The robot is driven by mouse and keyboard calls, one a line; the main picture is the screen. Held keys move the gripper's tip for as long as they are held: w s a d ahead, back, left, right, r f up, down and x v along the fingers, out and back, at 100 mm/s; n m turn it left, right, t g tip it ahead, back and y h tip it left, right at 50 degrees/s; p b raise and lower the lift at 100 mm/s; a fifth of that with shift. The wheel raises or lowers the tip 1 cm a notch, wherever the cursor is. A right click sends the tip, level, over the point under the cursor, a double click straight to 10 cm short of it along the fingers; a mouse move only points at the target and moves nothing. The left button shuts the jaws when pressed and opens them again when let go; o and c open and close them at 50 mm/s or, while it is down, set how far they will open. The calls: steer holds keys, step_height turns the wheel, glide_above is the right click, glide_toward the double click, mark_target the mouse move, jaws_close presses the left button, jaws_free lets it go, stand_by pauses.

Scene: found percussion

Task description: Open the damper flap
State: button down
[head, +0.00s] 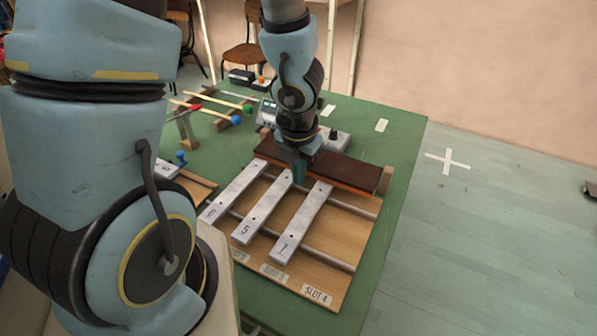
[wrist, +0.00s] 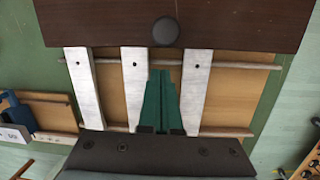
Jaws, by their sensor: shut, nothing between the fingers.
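The damper flap is a dark brown board (head: 345,171) across the far end of the wooden bar frame, and it fills the top of the wrist view (wrist: 95,22). It looks flat, lying down. A round dark knob (wrist: 165,31) sits near its front edge in the wrist view; my arm hides it in the head view. My gripper (head: 299,180) is shut and empty, pointing down just in front of the flap. In the wrist view its green fingers (wrist: 160,74) lie between the middle and right metal bars, short of the knob. I see no contact with the flap.
Three pale metal bars (head: 302,222) lie on rails, running up to the flap's front edge. Slot labels (head: 316,294) line the frame's near edge. Mallets (head: 213,107) and a grey box with a dark knob (head: 335,139) stand behind. Green table (head: 405,150) is clear at right.

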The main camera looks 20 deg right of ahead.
steer(key=shift+w+d+r+p, duration=0.35)
steer(key=shift+w+d+p, duration=0.1)
steer(key=shift+p, duration=0.55)
steer(key=shift+w+d+r+p, duration=0.45)
steer(key=shift+d+r+p, duration=0.2)
steer(key=shift+p, duration=0.3)
steer(key=shift+d+r, duration=0.1)
steer(key=shift+r, duration=0.05)
steer(key=shift+w+r+p, duration=0.1)
steer(key=shift+p, duration=0.6)
